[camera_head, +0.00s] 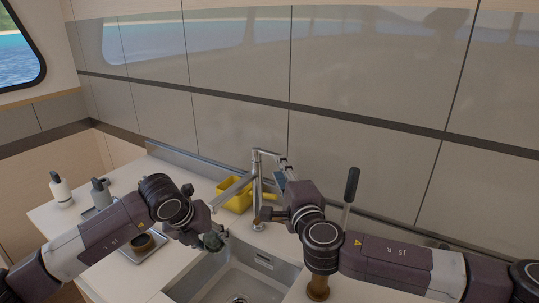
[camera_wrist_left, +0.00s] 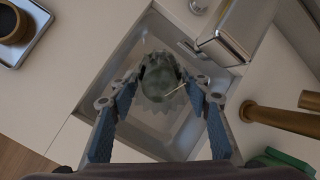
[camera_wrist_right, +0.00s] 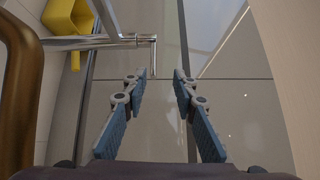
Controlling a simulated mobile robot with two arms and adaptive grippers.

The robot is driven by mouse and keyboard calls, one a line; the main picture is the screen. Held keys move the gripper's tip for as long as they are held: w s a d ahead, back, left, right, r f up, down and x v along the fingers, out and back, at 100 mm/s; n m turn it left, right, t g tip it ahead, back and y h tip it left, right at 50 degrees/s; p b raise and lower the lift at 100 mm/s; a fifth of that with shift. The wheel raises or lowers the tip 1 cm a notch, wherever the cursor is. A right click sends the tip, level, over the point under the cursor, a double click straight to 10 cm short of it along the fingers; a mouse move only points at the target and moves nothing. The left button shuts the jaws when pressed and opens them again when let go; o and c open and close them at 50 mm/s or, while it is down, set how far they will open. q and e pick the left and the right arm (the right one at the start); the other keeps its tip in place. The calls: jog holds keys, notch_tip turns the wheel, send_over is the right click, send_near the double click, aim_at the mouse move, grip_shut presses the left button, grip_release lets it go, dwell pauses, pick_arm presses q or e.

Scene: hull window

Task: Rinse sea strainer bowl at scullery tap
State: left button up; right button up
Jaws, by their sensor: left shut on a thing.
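My left gripper (camera_head: 205,232) is shut on the grey-green strainer bowl (camera_head: 213,242). In the left wrist view, the bowl (camera_wrist_left: 160,82) sits between the fingertips, over the pale sink (camera_wrist_left: 150,140); its jagged rim shows and its inside is hard to make out. The chrome tap (camera_head: 257,190) stands behind the sink, with its spout (camera_head: 232,188) reaching left. My right gripper (camera_wrist_right: 162,82) is open and empty, raised by the top of the tap. In the right wrist view, a chrome lever (camera_wrist_right: 153,55) ends just ahead of the left fingertip. No water is visible.
A yellow container (camera_head: 238,200) stands behind the spout. A white bottle (camera_head: 60,190), a grey bottle (camera_head: 100,193) and a tray (camera_head: 158,256) with a dark cup stand at left. A black-handled lever (camera_head: 351,185) rises beside my right arm. A tiled wall closes the back.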

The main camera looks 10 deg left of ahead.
aim_at(269, 152)
jog(key=shift+n, duration=0.3)
jog(key=shift+f+x, duration=0.2)
jog(key=shift+x, duration=1.75)
jog(key=shift+f+x, duration=0.2)
jog(key=shift+x, duration=1.8)
jog(key=shift+f+x, duration=0.2)
jog(key=shift+x, duration=1.75)
grip_shut()
